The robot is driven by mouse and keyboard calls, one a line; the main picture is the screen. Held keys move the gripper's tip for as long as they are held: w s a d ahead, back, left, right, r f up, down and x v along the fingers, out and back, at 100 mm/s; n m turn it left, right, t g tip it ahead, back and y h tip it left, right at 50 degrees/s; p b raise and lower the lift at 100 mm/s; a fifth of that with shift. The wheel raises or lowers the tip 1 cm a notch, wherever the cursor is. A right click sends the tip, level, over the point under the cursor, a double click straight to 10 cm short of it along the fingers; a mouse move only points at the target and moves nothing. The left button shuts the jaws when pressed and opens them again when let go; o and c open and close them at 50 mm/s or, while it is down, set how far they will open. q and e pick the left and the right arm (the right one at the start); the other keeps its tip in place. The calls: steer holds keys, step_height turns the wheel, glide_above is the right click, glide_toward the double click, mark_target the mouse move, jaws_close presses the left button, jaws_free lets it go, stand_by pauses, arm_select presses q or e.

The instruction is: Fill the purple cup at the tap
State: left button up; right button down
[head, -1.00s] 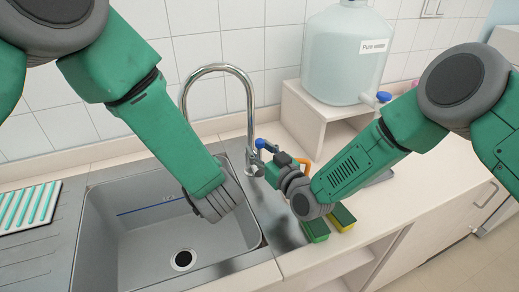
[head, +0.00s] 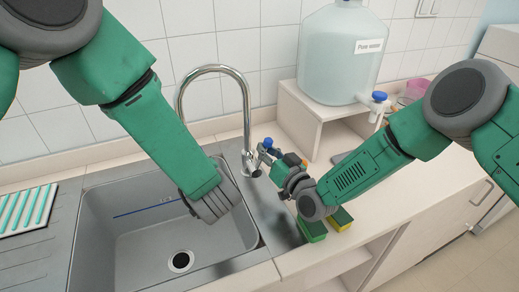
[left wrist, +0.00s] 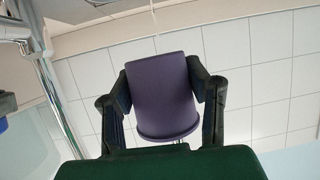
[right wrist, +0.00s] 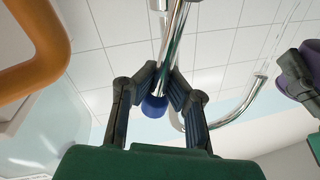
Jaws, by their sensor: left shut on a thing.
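The purple cup (left wrist: 163,97) is between the fingers of my left gripper (left wrist: 166,85), which is shut on it. In the head view my left forearm and wrist hide the cup over the sink. The chrome tap (head: 246,105) arches up behind the sink (head: 110,215); its spout curves to the left. My right gripper (head: 267,154) is at the tap's base, by the blue-tipped lever (head: 267,143). In the right wrist view, its fingers (right wrist: 165,85) are apart on either side of the chrome, with the blue tip (right wrist: 153,108) between them. Contact cannot be told.
A pure-water carboy (head: 342,55) stands on a white shelf (head: 300,115) at the back right. Sponges (head: 312,230) lie below my right wrist. A striped rack (head: 25,208) lies on the left drainboard. An orange curved thing (right wrist: 45,60) is close in the right wrist view.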

steer(key=shift+w+d+f+m+t, duration=0.15)
steer(key=shift+d+f+m, duration=0.1)
steer(key=shift+d+m, duration=0.35)
steer(key=shift+w+d+f+m+t, duration=0.15)
steer(key=shift+d+f+m, duration=0.1)
steer(key=shift+m, duration=0.55)
steer(key=c, duration=1.6)
jaws_free()
steer(key=shift+d, duration=0.1)
steer(key=shift+o, duration=0.2)
step_height(320, 180, up, 10)
steer(key=shift+w, duration=0.1)
